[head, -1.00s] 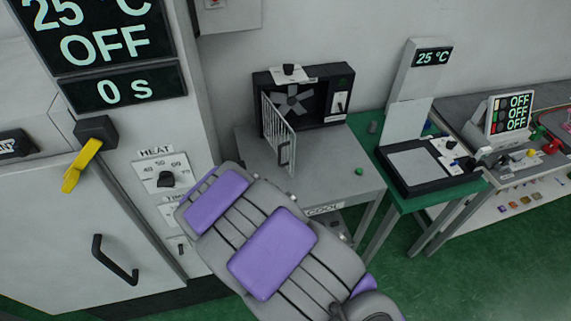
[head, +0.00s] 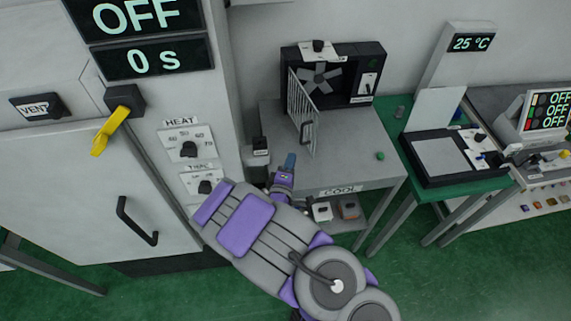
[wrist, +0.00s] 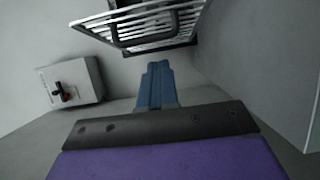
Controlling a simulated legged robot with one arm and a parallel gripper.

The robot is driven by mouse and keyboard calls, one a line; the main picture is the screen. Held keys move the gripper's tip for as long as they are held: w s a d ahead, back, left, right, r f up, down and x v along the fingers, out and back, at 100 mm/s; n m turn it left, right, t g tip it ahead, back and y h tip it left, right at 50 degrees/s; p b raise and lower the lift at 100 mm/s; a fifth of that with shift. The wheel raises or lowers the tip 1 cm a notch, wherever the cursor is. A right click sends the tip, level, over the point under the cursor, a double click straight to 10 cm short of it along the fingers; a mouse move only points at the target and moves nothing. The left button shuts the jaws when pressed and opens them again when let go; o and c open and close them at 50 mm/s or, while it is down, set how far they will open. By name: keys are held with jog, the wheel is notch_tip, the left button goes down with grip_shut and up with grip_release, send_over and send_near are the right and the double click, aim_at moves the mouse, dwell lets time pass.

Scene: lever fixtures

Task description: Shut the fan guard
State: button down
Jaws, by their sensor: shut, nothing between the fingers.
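The fan guard (head: 301,108) is a pale wire grille hinged at the left of the black fan box (head: 371,70). It stands swung open toward me, with a dark handle (head: 307,131) near its free edge. In the wrist view the guard (wrist: 150,22) shows at the top, with its handle ahead of the fingers. My gripper (head: 289,163) has blue fingers pressed together and empty. It is over the front left of the grey table, in front of the guard and apart from it. In the wrist view my gripper (wrist: 155,75) points toward the guard.
A grey box (head: 258,155) stands left of my gripper; a switch box (wrist: 70,84) shows in the wrist view. The large cabinet (head: 70,190) is at left. A green bench (head: 440,190) is at right.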

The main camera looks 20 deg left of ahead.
jog(key=w+b, duration=0.1)
jog(key=w, duration=0.5)
jog(key=shift+w+a, duration=0.15)
jog(key=shift+w, duration=0.25)
jog(key=shift+w, duration=0.1)
